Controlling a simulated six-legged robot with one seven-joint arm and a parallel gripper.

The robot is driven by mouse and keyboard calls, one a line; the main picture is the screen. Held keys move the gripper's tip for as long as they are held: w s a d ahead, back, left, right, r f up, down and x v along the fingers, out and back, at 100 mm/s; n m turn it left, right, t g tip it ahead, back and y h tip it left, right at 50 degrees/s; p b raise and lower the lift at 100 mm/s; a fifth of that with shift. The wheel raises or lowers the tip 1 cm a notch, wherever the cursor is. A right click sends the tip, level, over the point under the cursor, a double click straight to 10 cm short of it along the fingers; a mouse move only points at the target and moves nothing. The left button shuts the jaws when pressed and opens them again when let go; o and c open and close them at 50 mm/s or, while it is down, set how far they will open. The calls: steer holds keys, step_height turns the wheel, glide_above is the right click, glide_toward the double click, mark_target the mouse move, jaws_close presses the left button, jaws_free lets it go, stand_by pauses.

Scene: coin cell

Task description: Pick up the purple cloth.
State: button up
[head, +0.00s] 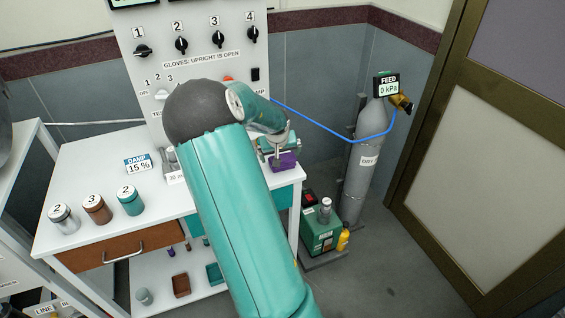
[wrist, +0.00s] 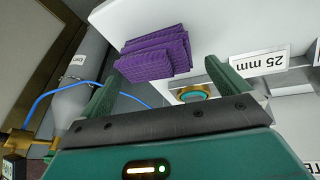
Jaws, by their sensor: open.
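The purple cloth (head: 284,160) is a folded stack at the right end of the white bench top. In the wrist view the cloth (wrist: 155,52) lies near the bench edge, ahead of my gripper (wrist: 163,78). My gripper is open, with its two green fingers apart and nothing held between them. In the picture the cloth appears between the fingers, closer to the left one; I cannot tell whether they touch. In the head view my gripper (head: 277,147) is at the cloth, partly covering it, and my arm hides much of the bench.
The white bench (head: 85,165) carries several jars and a damp display (head: 138,164). A control panel (head: 195,55) stands behind. A grey cylinder (head: 367,150) with a blue hose and a green machine (head: 320,230) stand right. A 25 mm label (wrist: 260,63) is near my right finger.

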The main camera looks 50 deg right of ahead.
steer(key=shift+x, duration=1.45)
steer(key=shift+r, duration=0.1)
steer(key=c, duration=0.9)
steer(key=shift+r, duration=0.1)
steer(key=shift+r, duration=1.25)
steer(key=s+a+r, duration=0.1)
steer(key=a+r, duration=0.2)
steer(key=a, duration=0.1)
steer(key=a+r, duration=0.3)
steer(key=a, duration=0.2)
steer(key=s+a+r, duration=0.1)
steer(key=a+r, duration=0.3)
steer(key=shift+s+a+r, duration=0.15)
steer(key=shift+s+a, duration=0.15)
steer(key=shift+a, duration=0.05)
